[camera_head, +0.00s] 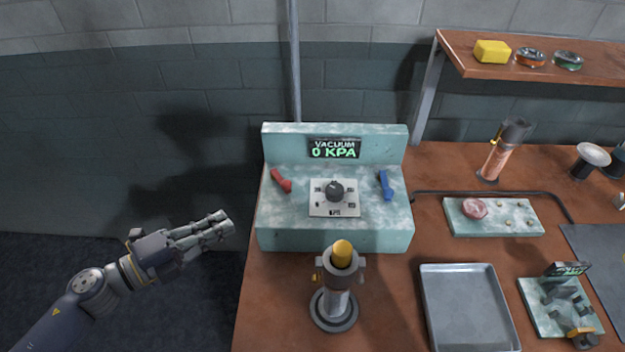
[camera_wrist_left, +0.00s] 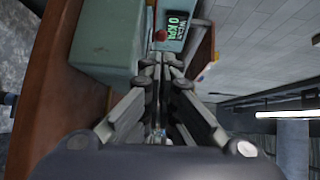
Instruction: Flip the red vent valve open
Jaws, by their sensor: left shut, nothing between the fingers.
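The red vent valve (camera_head: 281,180) is a short red lever on the left of the top of a pale green vacuum console (camera_head: 334,236). A blue lever (camera_head: 385,184) is on the console's right, and a black knob (camera_head: 335,190) on a white plate sits between them. The display (camera_head: 334,148) reads "VACUUM 0 KPA". My left gripper (camera_head: 230,222) is shut and empty, left of the console and apart from the red valve. In the left wrist view the fingers (camera_wrist_left: 163,62) point toward the console (camera_wrist_left: 108,45), with a small red end (camera_wrist_left: 160,35) beyond them. My right gripper is not in view.
A torch-like burner (camera_head: 334,290) with a yellow top stands in front of the console. A grey tray (camera_head: 468,312), a green block with a pink disc (camera_head: 474,208) and a small device (camera_head: 562,303) are on the right. A wooden shelf (camera_head: 560,72) hangs at the upper right.

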